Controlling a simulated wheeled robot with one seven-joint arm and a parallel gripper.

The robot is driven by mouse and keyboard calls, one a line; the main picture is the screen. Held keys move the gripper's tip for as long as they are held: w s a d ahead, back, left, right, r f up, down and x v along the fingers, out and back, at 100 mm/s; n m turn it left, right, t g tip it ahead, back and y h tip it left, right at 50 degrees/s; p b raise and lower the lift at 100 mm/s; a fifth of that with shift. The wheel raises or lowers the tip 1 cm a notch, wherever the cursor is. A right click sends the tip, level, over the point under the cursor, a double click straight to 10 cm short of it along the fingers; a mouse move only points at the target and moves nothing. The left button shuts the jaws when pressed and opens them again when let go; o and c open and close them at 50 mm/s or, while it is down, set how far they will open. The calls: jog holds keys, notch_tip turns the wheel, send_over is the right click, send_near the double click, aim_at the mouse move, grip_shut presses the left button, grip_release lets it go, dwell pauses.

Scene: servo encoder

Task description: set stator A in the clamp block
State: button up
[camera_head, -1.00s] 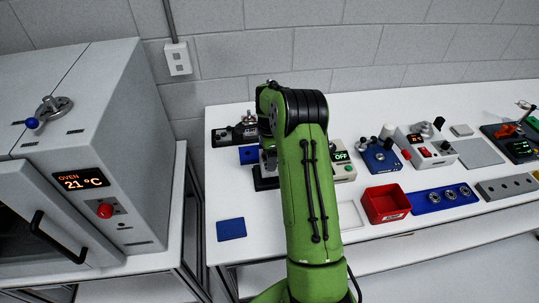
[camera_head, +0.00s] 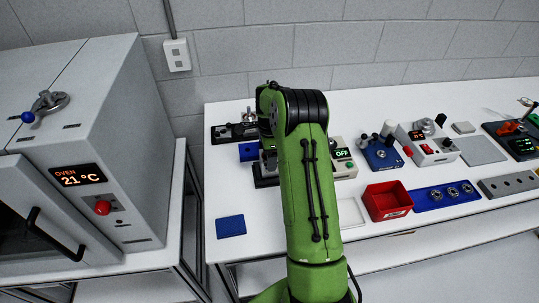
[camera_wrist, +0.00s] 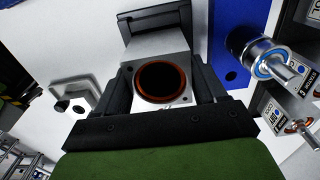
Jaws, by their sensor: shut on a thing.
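Stator A (camera_wrist: 178,98), a silver square part with a dark round bore and a copper-coloured ring, lies between the two dark fingers of my gripper (camera_wrist: 162,92) in the wrist view. My gripper is shut on it. A black block (camera_wrist: 155,22) with a pale grey face stands just beyond the stator; it looks like the clamp block. In the head view a black base (camera_head: 265,181) shows under my gripper, mostly hidden by my green arm. I cannot tell whether the stator is seated in the block or held just above it.
In the wrist view a blue holder (camera_wrist: 228,68) with a silver shafted part (camera_wrist: 262,58) is close on the right. In the head view a blue mat (camera_head: 231,226), a red bin (camera_head: 388,212) and a blue tray (camera_head: 425,204) lie on the white bench.

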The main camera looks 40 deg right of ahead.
jog(key=shift+f, duration=0.1)
dwell(0.3)
jog(key=shift+f+b, duration=0.6)
jog(key=shift+f, duration=0.15)
jog(key=o, duration=1.6)
notch_tip(320, 180, up, 6)
jog(key=p, duration=0.4)
jog(key=shift+r, duration=0.15)
